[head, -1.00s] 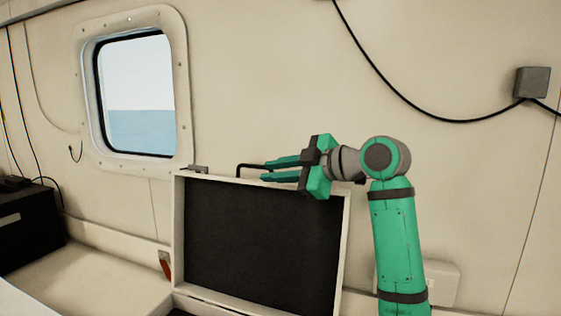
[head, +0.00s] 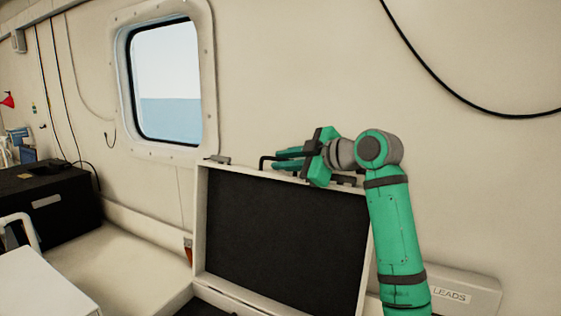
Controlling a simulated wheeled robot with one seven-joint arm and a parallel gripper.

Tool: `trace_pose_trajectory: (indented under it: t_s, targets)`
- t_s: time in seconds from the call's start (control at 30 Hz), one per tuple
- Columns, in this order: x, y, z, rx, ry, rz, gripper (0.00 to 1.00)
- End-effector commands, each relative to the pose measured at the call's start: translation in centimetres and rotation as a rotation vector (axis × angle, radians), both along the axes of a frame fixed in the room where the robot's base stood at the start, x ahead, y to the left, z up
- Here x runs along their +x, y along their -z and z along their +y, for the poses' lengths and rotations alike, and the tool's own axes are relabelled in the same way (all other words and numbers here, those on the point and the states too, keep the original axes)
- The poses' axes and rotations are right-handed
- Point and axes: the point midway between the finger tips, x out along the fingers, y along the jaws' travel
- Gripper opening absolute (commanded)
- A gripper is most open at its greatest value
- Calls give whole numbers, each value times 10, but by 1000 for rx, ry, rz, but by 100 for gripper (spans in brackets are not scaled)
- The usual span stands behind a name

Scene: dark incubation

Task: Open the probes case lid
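The probes case lid (head: 285,240) stands raised, its black lined inner face toward me and its pale frame around it. A dark handle (head: 264,162) and a latch (head: 218,159) show at its top edge. A strip of the case's dark interior (head: 208,309) shows at the bottom; the rest of the case is below the picture. My gripper (head: 275,158) is at the lid's top edge, right of the handle's visible bend, with its green fingers pointing left. I cannot tell whether the fingers touch the handle or how far apart they are.
A box marked LEADS (head: 452,294) sits to the right behind my arm. A black case (head: 50,207) stands at the left on the pale bench (head: 140,255). A white surface (head: 40,285) is at the lower left. The wall with a window is behind the lid.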

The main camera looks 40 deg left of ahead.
Motion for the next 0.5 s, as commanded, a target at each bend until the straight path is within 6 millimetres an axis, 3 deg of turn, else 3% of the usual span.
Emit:
trace_pose_trajectory:
  t_s: [0.17,0.47,0.5]
  targets:
    - [0,4,12,-1,-1,0,17]
    - [0,4,14,0,1,0,17]
    - [0,4,14,-1,1,0,12]
